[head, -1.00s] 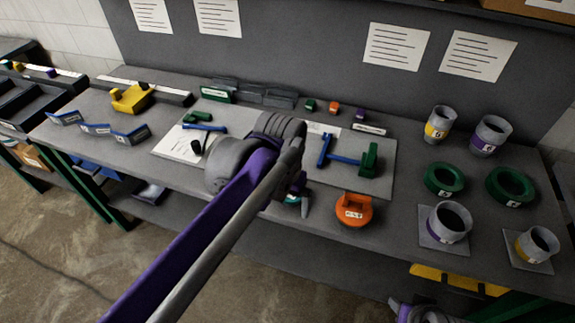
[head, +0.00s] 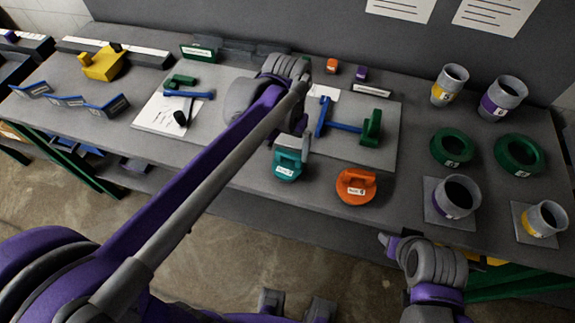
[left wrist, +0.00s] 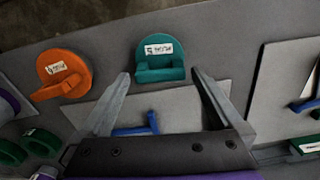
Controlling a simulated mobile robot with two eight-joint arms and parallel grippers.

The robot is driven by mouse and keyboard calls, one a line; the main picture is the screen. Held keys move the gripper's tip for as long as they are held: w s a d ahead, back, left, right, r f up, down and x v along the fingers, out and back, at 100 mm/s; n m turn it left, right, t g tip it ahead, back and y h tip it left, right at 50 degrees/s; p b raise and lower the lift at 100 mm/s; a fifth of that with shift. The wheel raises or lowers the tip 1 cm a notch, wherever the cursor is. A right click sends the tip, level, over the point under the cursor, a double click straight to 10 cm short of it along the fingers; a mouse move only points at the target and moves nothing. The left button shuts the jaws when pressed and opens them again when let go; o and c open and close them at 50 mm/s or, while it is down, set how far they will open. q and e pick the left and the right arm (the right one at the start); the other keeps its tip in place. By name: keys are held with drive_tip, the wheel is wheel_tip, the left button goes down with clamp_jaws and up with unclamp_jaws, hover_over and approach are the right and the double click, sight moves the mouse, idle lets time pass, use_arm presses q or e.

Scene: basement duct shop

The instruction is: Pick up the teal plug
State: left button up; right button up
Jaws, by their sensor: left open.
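The teal plug (head: 287,166) is a round disc with a raised grip bar and a white label. It stands near the front edge of the bench. In the left wrist view the teal plug (left wrist: 160,74) lies just beyond the fingertips, centred between them. My left gripper (head: 304,147) is open and empty, close to the plug's right and far side in the head view; its two fingers (left wrist: 160,85) are spread wide in the wrist view. I see no contact. Part of my right arm's end (head: 390,243) shows low in front of the bench; its jaws are unclear.
An orange plug (head: 356,186) stands right of the teal one. Behind lies a grey board (head: 345,148) with a blue bar (head: 340,128) and green block (head: 371,127). Green rings (head: 452,148) and grey pipe pieces stand at the right. A yellow block (head: 103,63) is far left.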

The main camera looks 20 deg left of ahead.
sight(288, 155)
use_arm(q)
drive_tip(key=f, duration=0.4)
drive_tip(key=shift+w+f, duration=0.2)
drive_tip(key=shift+f, duration=0.15)
drive_tip(key=c, duration=1.3)
